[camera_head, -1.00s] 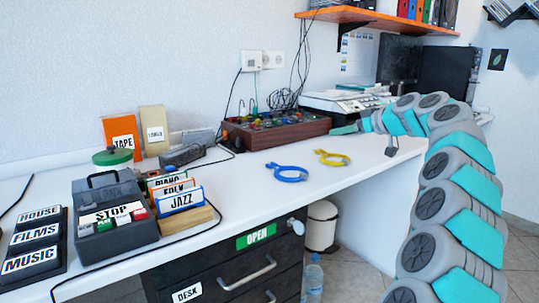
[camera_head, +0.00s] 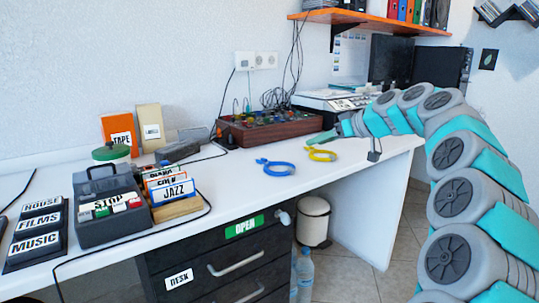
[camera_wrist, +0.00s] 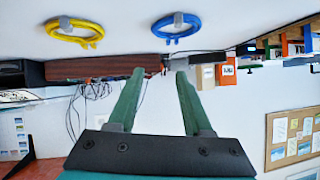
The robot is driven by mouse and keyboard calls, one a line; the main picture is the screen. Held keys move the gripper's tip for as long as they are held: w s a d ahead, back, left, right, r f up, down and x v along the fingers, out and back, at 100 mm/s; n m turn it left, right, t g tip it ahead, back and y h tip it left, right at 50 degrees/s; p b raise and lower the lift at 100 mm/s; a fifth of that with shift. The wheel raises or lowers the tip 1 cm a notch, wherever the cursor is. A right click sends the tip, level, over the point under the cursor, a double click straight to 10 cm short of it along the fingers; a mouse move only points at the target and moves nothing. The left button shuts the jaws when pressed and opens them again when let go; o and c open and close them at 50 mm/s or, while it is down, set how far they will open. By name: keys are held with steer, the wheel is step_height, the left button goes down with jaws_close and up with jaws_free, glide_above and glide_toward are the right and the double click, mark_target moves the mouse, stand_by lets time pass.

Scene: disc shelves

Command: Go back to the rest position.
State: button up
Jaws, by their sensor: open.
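My gripper (camera_head: 322,138) is at the end of my teal and grey arm, over the back right part of the white desk (camera_head: 240,196), near the wooden box. In the wrist view my gripper (camera_wrist: 157,72) shows its two green fingers spread apart with nothing between them. The wrist view is upside down, with the desk surface along the top. The blue ring-shaped tool (camera_head: 279,169) and the yellow one (camera_head: 321,156) lie on the desk in front of the gripper, apart from it.
A wooden box with coloured knobs (camera_head: 268,132) stands behind the gripper's tip. A grey player (camera_head: 108,218), labelled cards (camera_head: 170,192) and a dark button panel (camera_head: 36,240) are at left. A shelf (camera_head: 375,22) hangs above. The desk's front middle is clear.

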steer(key=s+a+f+m+g+h+p, duration=0.1)
steer(key=s+a+f+g, duration=0.3)
steer(key=s, duration=0.8)
steer(key=s+a+f+g+h, duration=0.2)
steer(key=s+a+f, duration=0.4)
steer(key=s, duration=0.6)
steer(key=s+d+f+m+g+h, duration=0.1)
steer(key=s+f, duration=0.4)
steer(key=s, duration=0.5)
steer(key=s+d+f+m+g+h, duration=0.1)
steer(key=s+d+f+m+h, duration=0.2)
steer(key=s, duration=0.7)
steer(key=s+d+f+m+g+h+p, duration=0.1)
steer(key=s+d+f+m+g, duration=0.1)
steer(key=s+d+f, duration=0.5)
steer(key=s, duration=0.3)
steer(key=shift+f+h, duration=0.35)
steer(key=shift+h, duration=0.05)
steer(key=shift+f, duration=0.1)
